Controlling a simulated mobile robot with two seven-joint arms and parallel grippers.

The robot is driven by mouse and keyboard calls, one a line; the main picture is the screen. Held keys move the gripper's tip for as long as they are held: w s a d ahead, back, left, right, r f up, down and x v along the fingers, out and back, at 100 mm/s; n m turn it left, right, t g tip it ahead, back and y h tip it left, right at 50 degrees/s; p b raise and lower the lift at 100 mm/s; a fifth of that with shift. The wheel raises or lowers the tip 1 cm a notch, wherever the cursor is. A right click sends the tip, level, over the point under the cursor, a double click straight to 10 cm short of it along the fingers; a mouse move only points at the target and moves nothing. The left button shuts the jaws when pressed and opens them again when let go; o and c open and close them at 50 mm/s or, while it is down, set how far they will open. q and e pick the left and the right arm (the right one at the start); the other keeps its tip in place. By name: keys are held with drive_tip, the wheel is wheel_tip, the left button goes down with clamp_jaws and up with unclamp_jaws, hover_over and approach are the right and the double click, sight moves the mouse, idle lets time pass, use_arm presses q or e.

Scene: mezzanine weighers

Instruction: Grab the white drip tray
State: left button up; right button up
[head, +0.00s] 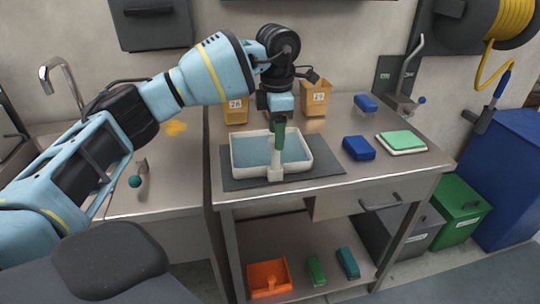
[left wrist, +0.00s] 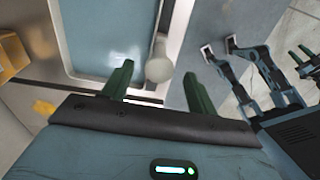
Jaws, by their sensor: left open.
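The white drip tray (head: 308,164) lies on a dark grey mat on the steel table, with a blue-grey inside and a pale upright grip at its front edge. My left gripper (head: 279,140) points down at this front edge, its green fingers partly hiding the tray. In the left wrist view, my left gripper (left wrist: 158,68) is open, and the rounded pale end of the grip (left wrist: 159,66) shows between its fingertips. I cannot tell whether they touch it. The tray (left wrist: 58,40) fills the upper left there. What seems to be my right gripper (left wrist: 305,57) shows small at the right edge.
Two tan bins (head: 314,100) stand behind the tray. A blue block (head: 358,148) and a green pad on a white dish (head: 401,142) lie to its right. A sink tap (head: 60,80) is at the left. An orange bin (head: 269,278) sits on the lower shelf.

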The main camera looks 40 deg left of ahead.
use_arm(q)
drive_tip(key=shift+f, duration=2.2)
clamp_jaws()
